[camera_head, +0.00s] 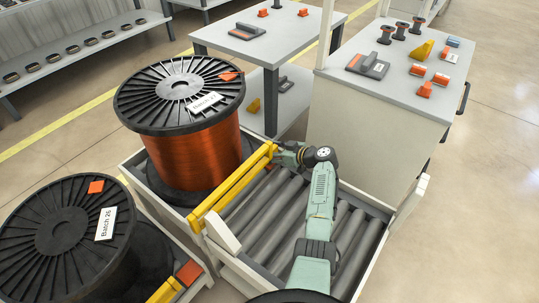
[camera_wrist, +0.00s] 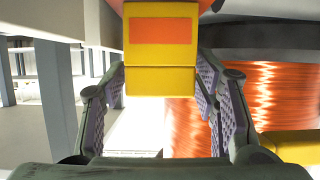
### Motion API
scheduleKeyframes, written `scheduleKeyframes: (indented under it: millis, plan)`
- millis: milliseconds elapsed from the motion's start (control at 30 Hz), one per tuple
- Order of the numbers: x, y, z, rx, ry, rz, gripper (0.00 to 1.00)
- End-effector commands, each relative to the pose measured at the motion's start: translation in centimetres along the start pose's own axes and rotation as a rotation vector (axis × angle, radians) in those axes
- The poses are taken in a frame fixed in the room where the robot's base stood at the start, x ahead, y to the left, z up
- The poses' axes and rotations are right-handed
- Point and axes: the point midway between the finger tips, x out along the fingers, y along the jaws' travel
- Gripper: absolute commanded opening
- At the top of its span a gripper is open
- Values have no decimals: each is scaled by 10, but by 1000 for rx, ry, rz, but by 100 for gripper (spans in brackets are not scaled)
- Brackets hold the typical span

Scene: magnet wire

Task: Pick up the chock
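A yellow block with an orange rectangular face, which I take to be the chock (camera_wrist: 160,72), fills the upper middle of the wrist view. My gripper (camera_wrist: 160,85) has its fingers apart, one on each side of this block. The pad tips lie close to its sides; I cannot tell whether they touch. In the head view my gripper (camera_head: 278,156) reaches to the end of the yellow rails, beside the large copper-wire spool (camera_head: 190,155). The arm and wrist hide the fingertips and the block there.
Yellow rails (camera_head: 232,188) run along the spool's pallet, beside a grey roller bed (camera_head: 265,205). A second spool (camera_head: 62,235) stands at the lower left. A table (camera_head: 285,42) and a cabinet (camera_head: 365,125) holding small parts stand behind. Open floor (camera_head: 480,200) lies at the right.

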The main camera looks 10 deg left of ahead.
Motion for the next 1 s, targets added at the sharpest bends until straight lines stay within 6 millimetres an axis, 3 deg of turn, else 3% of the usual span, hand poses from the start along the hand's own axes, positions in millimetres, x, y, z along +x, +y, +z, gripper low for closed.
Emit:
scheduleKeyframes:
  millis: [767, 1000]
  plan:
    - [0, 0, 0, 0, 0, 0, 1]
    - [-1, 0, -2, -1, 2, 1, 0]
